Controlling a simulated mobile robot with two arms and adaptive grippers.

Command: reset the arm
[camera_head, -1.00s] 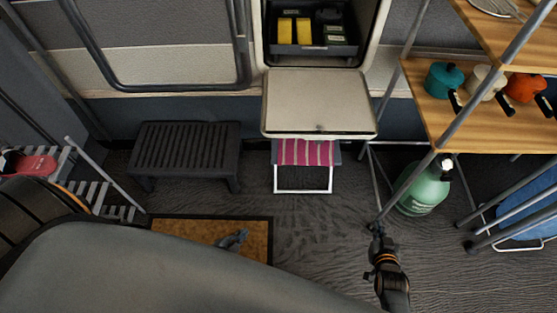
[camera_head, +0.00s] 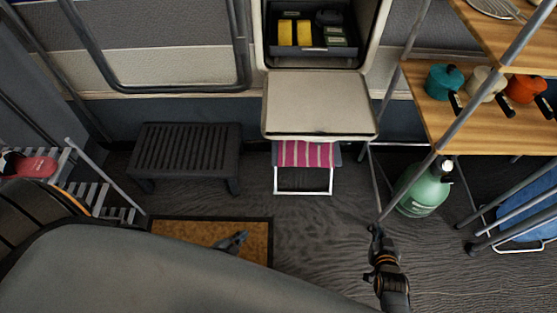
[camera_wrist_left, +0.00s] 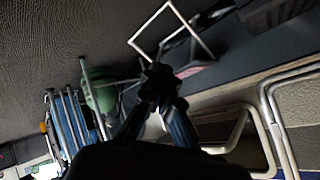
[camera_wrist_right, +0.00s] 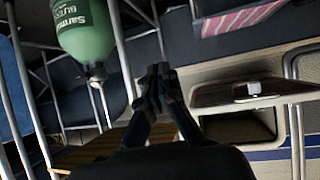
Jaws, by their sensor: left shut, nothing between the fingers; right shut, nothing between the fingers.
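My left gripper (camera_head: 233,241) shows as a small dark tip above the brown doormat, mostly hidden behind the large grey shape in the foreground. In the left wrist view its fingers (camera_wrist_left: 160,80) are together and empty. My right gripper (camera_head: 376,229) is over the dark floor, right of the doormat and left of the green bottle. In the right wrist view its fingers (camera_wrist_right: 158,75) are together with nothing between them. Neither gripper appears to touch anything.
An open hatch (camera_head: 320,103) folds down over a pink striped stool (camera_head: 302,154). A black step (camera_head: 186,149) stands left. A doormat (camera_head: 178,230) lies in front. A green bottle (camera_head: 423,191) stands under a wooden shelf (camera_head: 450,135) with metal legs. The middle floor is clear.

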